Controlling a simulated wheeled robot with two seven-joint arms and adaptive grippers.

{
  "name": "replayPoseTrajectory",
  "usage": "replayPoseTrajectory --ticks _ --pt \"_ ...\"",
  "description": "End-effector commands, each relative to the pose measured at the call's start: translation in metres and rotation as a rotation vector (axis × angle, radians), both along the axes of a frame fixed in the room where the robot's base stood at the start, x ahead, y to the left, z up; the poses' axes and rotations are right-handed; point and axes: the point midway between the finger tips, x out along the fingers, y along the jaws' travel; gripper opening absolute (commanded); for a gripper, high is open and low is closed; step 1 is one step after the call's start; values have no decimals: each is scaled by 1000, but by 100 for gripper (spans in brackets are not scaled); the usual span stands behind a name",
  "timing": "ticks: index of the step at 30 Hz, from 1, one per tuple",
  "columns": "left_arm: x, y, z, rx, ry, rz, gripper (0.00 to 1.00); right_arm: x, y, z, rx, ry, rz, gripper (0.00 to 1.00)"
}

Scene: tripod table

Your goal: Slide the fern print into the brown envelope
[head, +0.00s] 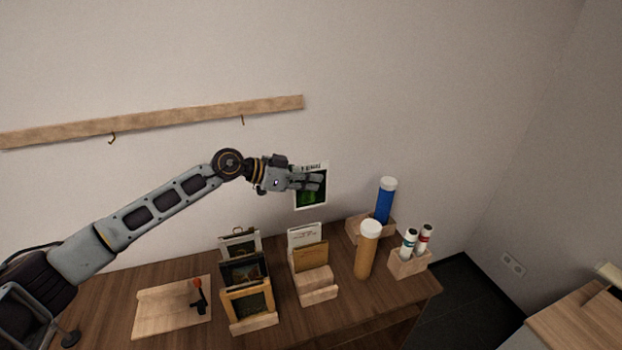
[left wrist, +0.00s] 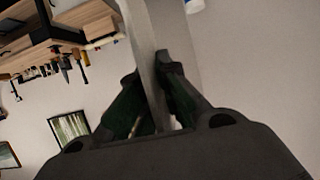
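The fern print (head: 311,203), a white-bordered sheet with a dark green picture, is upright in front of the wall, above the table. My left gripper (head: 318,182) is shut on it, with its fingers across the picture. In the left wrist view the print (left wrist: 150,50) shows nearly edge-on between the gripper's fingers (left wrist: 152,95). The brown envelope (head: 310,258) stands in a wooden holder (head: 318,287), in front of a white sheet (head: 304,236). It is below the print and apart from it. Whether its mouth is open cannot be told. My right gripper is out of view.
Framed pictures (head: 247,303) stand in a rack left of the envelope. A cardboard tube (head: 366,256), a blue tube (head: 384,203) and small bottles (head: 408,244) stand to the right. A wooden board (head: 165,307) with an orange-tipped tool lies at left. A hook rail (head: 180,121) is on the wall.

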Motion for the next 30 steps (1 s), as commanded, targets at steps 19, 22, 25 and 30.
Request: replayPoseTrajectory --ticks 19,22,25,30 --pt "0 0 -6 0 2 4 0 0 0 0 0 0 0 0" --pt "0 0 -13 0 2 4 0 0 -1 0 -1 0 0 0" --pt "0 0 -20 0 2 4 0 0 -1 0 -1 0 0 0" --pt "0 0 -34 0 2 4 0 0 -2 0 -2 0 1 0"
